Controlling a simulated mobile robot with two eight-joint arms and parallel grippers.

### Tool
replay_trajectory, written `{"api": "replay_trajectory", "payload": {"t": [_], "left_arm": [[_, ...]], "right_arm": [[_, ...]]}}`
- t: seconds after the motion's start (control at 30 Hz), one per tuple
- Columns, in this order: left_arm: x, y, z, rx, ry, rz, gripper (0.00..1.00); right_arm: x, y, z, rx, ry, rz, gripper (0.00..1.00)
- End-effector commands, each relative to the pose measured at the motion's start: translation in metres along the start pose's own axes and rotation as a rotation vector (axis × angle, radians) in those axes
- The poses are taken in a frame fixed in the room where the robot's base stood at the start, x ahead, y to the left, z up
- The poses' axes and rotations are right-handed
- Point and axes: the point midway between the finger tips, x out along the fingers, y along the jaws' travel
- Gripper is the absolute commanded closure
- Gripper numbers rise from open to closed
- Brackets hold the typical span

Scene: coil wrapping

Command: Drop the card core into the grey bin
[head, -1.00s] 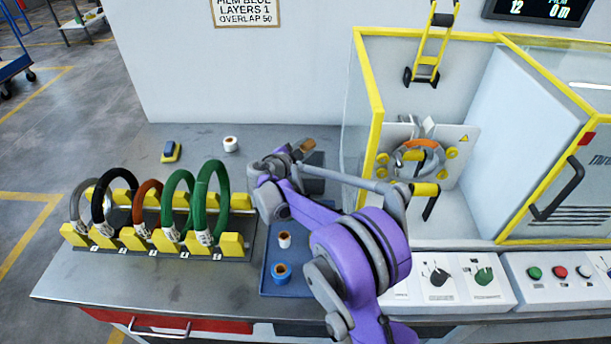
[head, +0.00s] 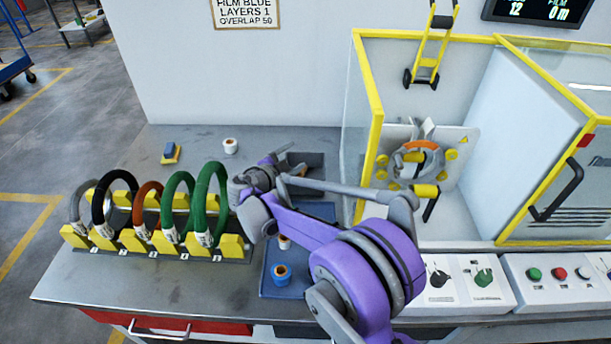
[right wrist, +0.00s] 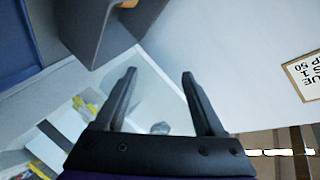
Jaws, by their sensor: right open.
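The grey bin (head: 318,161) stands at the back of the bench, left of the yellow-framed enclosure. It also shows at the top of the right wrist view (right wrist: 80,32), with a small orange-brown patch at its edge that looks like part of the card core (right wrist: 128,3). My left gripper is in no view.
A rack (head: 155,247) of coils stands left of my right arm. A blue tray (head: 275,258) with film rolls lies in front of the bin, partly behind my arm. A white roll (head: 230,146) and a blue-yellow item (head: 171,153) lie at the back.

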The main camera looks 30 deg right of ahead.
Motion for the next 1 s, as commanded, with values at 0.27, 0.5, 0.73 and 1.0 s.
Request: {"api": "replay_trajectory", "payload": {"t": [0.27, 0.5, 0.73, 1.0], "left_arm": [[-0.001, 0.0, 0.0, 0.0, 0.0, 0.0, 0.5], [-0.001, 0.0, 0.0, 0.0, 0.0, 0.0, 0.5], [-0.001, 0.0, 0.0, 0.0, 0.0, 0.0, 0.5], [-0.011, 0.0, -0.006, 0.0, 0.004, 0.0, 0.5]], "right_arm": [[-0.037, 0.0, 0.0, 0.0, -0.001, 0.0, 0.29], [-0.04, 0.0, 0.0, 0.0, 0.001, 0.001, 0.29], [-0.04, 0.0, 0.0, 0.0, 0.001, 0.001, 0.29], [-0.057, 0.02, -0.033, -0.211, -0.1, 0.098, 0.29]]}}
